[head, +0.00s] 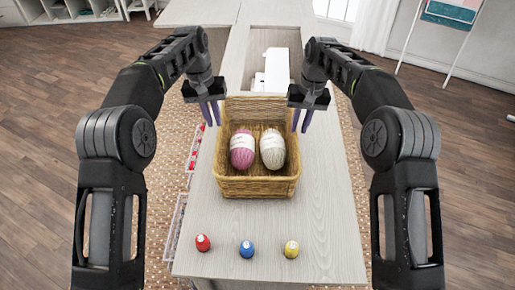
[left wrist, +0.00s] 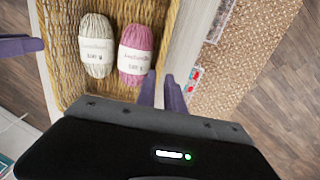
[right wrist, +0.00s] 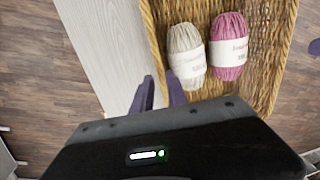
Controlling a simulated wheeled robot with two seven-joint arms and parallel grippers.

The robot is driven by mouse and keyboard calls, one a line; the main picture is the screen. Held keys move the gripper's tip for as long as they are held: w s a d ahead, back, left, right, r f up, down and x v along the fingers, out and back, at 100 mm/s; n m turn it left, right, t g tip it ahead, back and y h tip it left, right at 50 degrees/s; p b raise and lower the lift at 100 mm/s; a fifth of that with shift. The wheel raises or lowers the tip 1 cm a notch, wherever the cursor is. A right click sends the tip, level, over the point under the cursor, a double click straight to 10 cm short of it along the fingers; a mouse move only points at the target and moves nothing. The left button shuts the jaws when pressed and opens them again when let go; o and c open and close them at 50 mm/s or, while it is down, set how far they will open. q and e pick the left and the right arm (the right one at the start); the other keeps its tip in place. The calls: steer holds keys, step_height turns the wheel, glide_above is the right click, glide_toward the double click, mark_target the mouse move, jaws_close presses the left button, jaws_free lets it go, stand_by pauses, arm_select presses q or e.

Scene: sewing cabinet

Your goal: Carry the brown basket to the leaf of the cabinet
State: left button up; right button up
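The cabinet's leaf cannot be told apart for certain.
Clear bins (head: 196,148) with small items hang along the left side. Bare wood lies right of the basket.

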mark_target(222, 145)
arm_select(q)
steer(key=shift+w+f, duration=0.35)
steer(key=shift+f, duration=0.1)
arm_select(e)
steer(key=shift+w+f, duration=0.4)
steer(key=shift+f, duration=0.1)
arm_select(q)
steer(key=shift+r, duration=0.1)
arm_select(e)
steer(key=shift+s+r, duration=0.1)
arm_select(q)
steer(key=shift+s, duration=0.2)
arm_select(e)
steer(key=shift+s+r, duration=0.1)
